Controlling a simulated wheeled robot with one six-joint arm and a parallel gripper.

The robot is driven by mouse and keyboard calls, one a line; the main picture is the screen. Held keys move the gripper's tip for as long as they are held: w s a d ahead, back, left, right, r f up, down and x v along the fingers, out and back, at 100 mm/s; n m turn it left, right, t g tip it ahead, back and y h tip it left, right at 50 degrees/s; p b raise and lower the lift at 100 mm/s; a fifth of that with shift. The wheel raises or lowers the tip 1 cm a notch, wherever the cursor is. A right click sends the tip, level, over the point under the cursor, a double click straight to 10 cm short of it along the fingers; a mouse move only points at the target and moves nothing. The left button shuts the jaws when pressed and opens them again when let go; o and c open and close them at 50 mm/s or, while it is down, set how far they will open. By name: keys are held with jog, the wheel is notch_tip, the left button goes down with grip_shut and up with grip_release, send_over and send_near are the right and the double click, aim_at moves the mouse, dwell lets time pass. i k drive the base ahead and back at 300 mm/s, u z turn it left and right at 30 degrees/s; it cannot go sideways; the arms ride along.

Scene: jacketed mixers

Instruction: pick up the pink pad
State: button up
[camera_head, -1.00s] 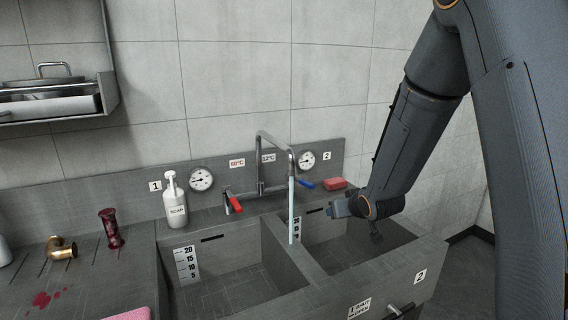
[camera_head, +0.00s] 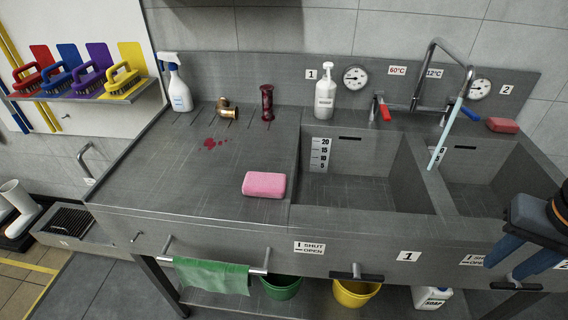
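The pink pad (camera_head: 264,185) is a rounded block. It lies flat on the grey counter (camera_head: 200,185) near its front edge, just left of the left basin. Nothing covers it. Part of my arm, dark with blue pieces and an orange ring, shows at the right edge, over the front of the right basin and far right of the pad.
A red block (camera_head: 502,125) lies behind the right basin. A soap bottle (camera_head: 325,92), a dark red cylinder (camera_head: 267,103), a brass elbow (camera_head: 224,108) and a spray bottle (camera_head: 179,88) stand at the back. Water runs from the tap (camera_head: 440,45). The counter around the pad is clear.

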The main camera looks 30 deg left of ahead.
aim_at(260, 183)
jog(key=u, duration=2.35)
jog(key=i, duration=0.1)
jog(key=z, duration=0.15)
jog(key=k, duration=0.55)
jog(key=u, duration=0.95)
jog(key=i, duration=0.55)
jog(key=z, duration=0.75)
jog(key=i, duration=0.4)
jog(key=z, duration=0.45)
